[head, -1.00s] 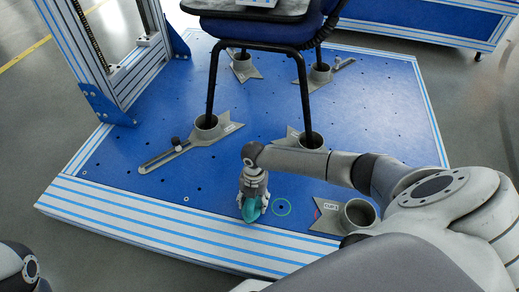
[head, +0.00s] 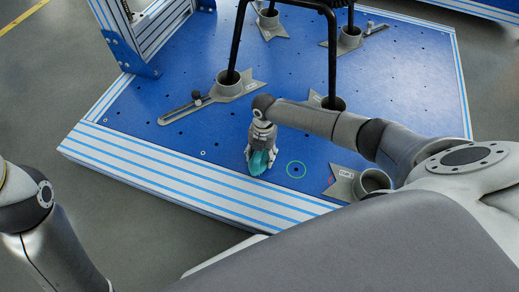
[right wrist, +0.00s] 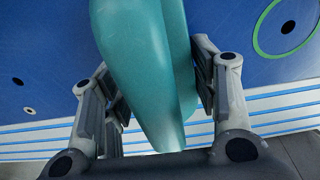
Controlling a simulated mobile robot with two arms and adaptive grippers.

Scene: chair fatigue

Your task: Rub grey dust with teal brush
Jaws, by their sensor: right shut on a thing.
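The teal brush (head: 259,162) is held in my right gripper (head: 261,158), low over the front part of the blue platform (head: 222,153). In the right wrist view, the brush (right wrist: 148,70) fills the space between the two fingers, which press on its sides. Whether it touches the platform cannot be told. A green circle (head: 296,169) around a dark hole lies just right of the brush; it also shows in the right wrist view (right wrist: 288,27). I cannot make out grey dust. My left arm shows at the left edge, its gripper out of view.
Chair legs (head: 235,45) stand in grey clamp cups (head: 227,82) behind my right gripper. A loose grey clamp (head: 373,183) sits to its right, near the platform's striped front edge (head: 190,180). A slotted frame post (head: 150,45) stands at the back left.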

